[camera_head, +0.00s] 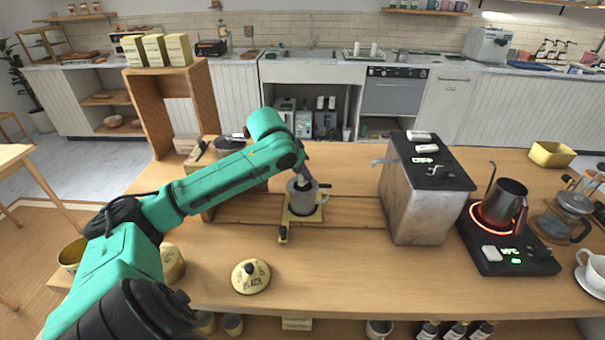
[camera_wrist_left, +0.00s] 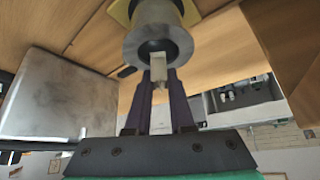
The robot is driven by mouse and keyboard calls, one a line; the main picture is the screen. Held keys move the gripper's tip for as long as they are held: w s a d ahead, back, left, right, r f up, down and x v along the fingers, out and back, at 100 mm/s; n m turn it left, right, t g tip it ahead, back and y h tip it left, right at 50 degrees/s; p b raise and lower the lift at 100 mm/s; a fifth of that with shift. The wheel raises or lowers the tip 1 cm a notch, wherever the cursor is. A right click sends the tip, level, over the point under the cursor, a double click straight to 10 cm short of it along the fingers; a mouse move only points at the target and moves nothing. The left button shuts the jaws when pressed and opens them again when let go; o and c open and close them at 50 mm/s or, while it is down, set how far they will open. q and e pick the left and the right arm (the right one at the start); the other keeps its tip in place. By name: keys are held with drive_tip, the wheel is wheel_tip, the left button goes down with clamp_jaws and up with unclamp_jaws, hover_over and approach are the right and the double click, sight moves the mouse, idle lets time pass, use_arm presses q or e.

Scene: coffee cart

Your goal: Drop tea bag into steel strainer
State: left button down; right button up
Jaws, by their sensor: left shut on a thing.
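The steel strainer (camera_head: 301,205) stands on a yellow holder (camera_head: 285,223) in the middle of the wooden counter. In the left wrist view the strainer (camera_wrist_left: 144,28) shows as a grey cylinder with its round opening facing my gripper. My left gripper (camera_head: 304,181) is above the strainer's opening. It also shows in the left wrist view (camera_wrist_left: 159,76), with its two dark fingers shut on a pale tea bag (camera_wrist_left: 157,66). The tea bag's far end is at the opening; I cannot tell how deep it reaches. My right gripper is out of view.
A steel box machine (camera_head: 416,206) stands right of the strainer. Further right, a metal pitcher (camera_head: 504,201) sits on a glowing hot plate (camera_head: 508,253), beside a glass press (camera_head: 566,221). A round lid marked BLACK (camera_head: 251,285) lies at the front. The front middle counter is clear.

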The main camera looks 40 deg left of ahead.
use_arm(q)
drive_tip(key=c, duration=0.9)
unclamp_jaws()
drive_tip(key=shift+o, duration=1)
drive_tip(key=shift+w, duration=0.15)
drive_tip(key=b+v, duration=0.2)
drive_tip(key=v, duration=1.2)
drive_tip(key=shift+r, duration=0.2)
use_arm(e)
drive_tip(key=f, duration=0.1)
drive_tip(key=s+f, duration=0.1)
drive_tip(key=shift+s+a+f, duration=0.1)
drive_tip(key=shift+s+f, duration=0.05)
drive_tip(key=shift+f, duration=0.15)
use_arm(q)
drive_tip(key=shift+a, duration=0.1)
